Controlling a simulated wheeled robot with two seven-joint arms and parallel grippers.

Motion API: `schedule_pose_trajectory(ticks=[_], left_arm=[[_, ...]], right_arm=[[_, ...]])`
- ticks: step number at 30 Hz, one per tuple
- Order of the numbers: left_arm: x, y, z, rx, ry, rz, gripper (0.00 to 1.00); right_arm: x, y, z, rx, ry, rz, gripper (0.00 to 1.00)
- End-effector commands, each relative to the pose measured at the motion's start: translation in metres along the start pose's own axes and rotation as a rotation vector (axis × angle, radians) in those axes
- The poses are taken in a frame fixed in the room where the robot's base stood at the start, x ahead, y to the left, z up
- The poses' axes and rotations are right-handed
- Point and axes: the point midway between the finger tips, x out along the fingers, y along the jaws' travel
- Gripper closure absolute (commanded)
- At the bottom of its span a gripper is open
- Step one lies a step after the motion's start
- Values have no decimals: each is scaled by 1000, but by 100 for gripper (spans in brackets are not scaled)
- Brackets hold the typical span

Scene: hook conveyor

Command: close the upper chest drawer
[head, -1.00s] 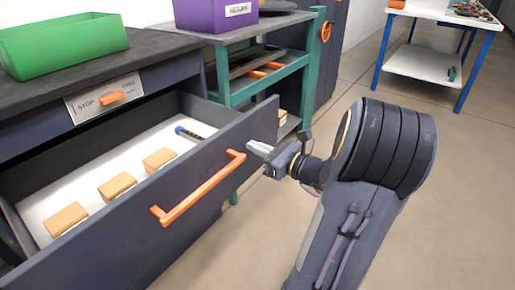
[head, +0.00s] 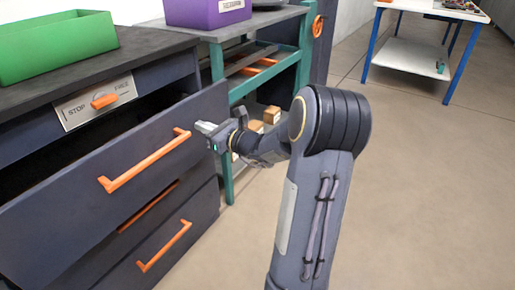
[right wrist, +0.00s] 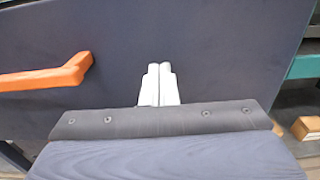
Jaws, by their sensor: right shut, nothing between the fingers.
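The upper chest drawer (head: 75,205) has a dark front with an orange bar handle (head: 146,160). It stands partly out from the chest, with a dark gap above its front and its inside hidden. My right gripper (head: 204,127) is shut and empty, its fingertips at the drawer front just right of the handle. In the right wrist view the pale fingers (right wrist: 159,85) are together against or very near the dark front (right wrist: 200,45), with the orange handle (right wrist: 45,78) to their left. Exact contact is hard to tell. My left gripper is not in view.
A lower drawer with an orange handle (head: 165,246) is below. A green bin (head: 55,45) and a STOP panel (head: 95,102) are at the chest's top. A purple bin (head: 207,12) sits on the teal-framed stand (head: 228,150). Wooden blocks (head: 264,120) lie behind my arm.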

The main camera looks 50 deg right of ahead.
Motion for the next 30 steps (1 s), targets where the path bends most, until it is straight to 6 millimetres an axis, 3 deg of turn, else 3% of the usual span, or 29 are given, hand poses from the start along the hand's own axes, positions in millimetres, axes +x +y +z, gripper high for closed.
schedule_pose_trajectory(ticks=[6, 12, 19, 30], left_arm=[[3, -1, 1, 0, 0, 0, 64], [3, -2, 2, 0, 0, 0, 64], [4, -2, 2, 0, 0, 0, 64], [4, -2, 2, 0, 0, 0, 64]], right_arm=[[54, 1, -1, 0, -1, 4, 100], [87, 0, -1, 0, 0, 2, 100], [105, 0, 0, 0, 0, 0, 100], [110, 0, 2, 0, -3, -2, 100]])
